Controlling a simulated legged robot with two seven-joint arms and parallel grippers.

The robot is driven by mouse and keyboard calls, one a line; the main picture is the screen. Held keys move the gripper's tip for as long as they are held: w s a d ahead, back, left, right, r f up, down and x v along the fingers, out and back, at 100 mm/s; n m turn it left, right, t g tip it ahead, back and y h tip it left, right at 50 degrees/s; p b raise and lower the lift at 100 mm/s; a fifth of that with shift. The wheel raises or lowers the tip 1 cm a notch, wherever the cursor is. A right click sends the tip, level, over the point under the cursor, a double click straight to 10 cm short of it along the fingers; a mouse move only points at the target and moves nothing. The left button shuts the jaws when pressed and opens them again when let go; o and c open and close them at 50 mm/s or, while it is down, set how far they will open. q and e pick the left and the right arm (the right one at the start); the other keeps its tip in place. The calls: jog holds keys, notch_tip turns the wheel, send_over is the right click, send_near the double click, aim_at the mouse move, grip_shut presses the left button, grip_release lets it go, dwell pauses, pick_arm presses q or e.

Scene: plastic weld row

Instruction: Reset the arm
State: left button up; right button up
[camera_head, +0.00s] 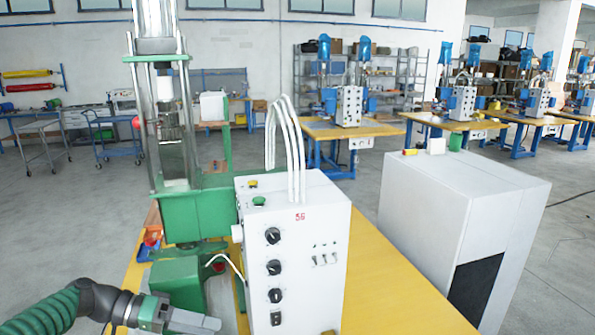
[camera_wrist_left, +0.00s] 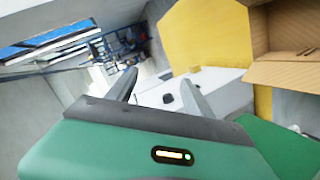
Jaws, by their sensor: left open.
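My left gripper (camera_head: 192,322) is at the lower left of the head view, at the front of the green welding machine. In the left wrist view its two grey fingers (camera_wrist_left: 160,88) stand apart with nothing between them. The green welding machine (camera_head: 212,213) stands on the yellow table (camera_head: 388,291). Its white control box (camera_head: 298,235), with black knobs and white cables, is to the right of my left gripper. My right gripper is not in view.
A large white cabinet (camera_head: 455,205) stands right of the table. In the left wrist view a cardboard box (camera_wrist_left: 285,45) is at the upper right. Orange and blue bins (camera_head: 150,236) sit left of the machine. Open grey floor (camera_head: 60,215) lies to the left.

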pick_arm(q)
jog(key=s+d+f+y, duration=0.2)
jog(key=f, duration=0.2)
jog(key=s+d+f+n+g+y, duration=0.1)
jog(key=s+d+f+y, duration=0.1)
jog(key=f, duration=0.3)
jog(key=s+d+f+g+y+p, duration=0.1)
jog(key=s+d+f+y, duration=0.2)
jog(key=s+f, duration=0.1)
jog(key=shift+d+f+n, duration=0.1)
jog(key=shift+f+n, duration=0.2)
jog(key=shift+f, duration=0.3)
jog(key=s+a+f+n+t+y, duration=0.2)
jog(key=s+a+y, duration=0.4)
jog(key=s, duration=0.6)
jog(key=shift+a+f+n+t+p, duration=0.3)
jog(key=shift+a+n+t+p, duration=0.15)
jog(key=shift+a+t, duration=0.1)
jog(key=shift+a, duration=0.1)
jog(key=shift+a, duration=0.2)
jog(key=shift+d, duration=0.2)
